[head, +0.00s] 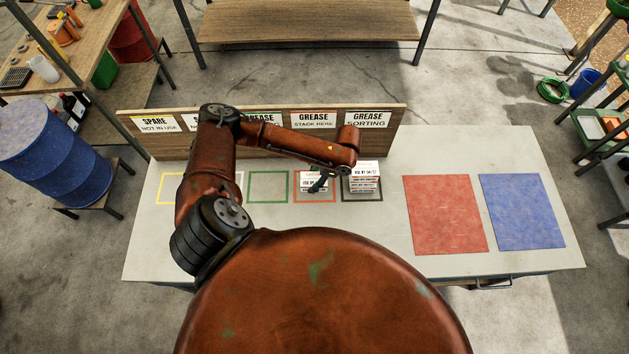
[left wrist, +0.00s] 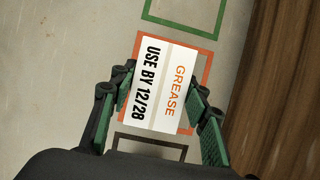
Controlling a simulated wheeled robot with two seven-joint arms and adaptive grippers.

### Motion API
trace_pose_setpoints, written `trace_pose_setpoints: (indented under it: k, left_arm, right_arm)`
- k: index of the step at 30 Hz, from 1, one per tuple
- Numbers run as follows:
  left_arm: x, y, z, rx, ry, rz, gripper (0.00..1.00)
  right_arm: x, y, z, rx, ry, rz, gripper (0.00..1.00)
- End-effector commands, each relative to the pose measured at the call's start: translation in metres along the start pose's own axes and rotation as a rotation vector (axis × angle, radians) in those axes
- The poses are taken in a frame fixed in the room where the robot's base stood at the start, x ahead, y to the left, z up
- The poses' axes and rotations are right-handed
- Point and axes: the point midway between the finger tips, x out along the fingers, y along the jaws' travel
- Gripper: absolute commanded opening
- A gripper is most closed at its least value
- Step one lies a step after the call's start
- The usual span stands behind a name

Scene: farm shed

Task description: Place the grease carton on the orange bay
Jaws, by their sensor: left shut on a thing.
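The grease carton (left wrist: 155,88) is white, with "GREASE" in orange and "USE BY 12/28" in black. In the left wrist view it lies between the fingers of my left gripper (left wrist: 163,103), which is shut on it. The orange bay (left wrist: 175,43) is an outline on the tabletop, and the carton covers much of its inside in that view. In the head view my left gripper (head: 320,183) is at the orange bay (head: 297,190), partly hiding the white carton there. I cannot tell whether the carton touches what is below. My right gripper is not in view.
White cartons (head: 365,181) stand in the black bay to the right. The green bay (head: 268,174) is empty. A wooden sign board (head: 283,138) runs behind the bays. Red (head: 445,215) and blue mats (head: 522,212) lie bare at the right.

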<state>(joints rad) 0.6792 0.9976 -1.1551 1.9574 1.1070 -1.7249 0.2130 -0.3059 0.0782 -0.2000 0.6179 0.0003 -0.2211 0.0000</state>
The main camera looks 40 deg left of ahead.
Motion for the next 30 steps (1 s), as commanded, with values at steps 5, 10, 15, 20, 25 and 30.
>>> trace_pose_setpoints:
  k: [5,10,15,20,25,30]
  left_arm:
    - [0.017,-0.016,-0.009,-0.002,0.001,0.0,0.16]
    - [0.026,-0.025,-0.014,-0.002,0.001,-0.001,0.16]
    - [0.048,-0.024,-0.024,0.0,0.001,0.0,0.16]
    - [0.053,-0.024,-0.025,0.0,0.002,-0.002,0.16]
    - [0.053,-0.024,-0.025,-0.001,0.002,-0.001,0.16]
    - [0.054,-0.024,-0.026,-0.001,0.002,-0.002,0.48]
  right_arm:
    - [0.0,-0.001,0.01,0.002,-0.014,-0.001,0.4]
    - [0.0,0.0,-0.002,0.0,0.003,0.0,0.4]
    - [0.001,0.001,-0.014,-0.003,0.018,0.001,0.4]
    - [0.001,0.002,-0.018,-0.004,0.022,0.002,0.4]
    - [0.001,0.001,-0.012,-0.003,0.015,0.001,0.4]
    - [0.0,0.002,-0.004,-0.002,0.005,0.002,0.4]
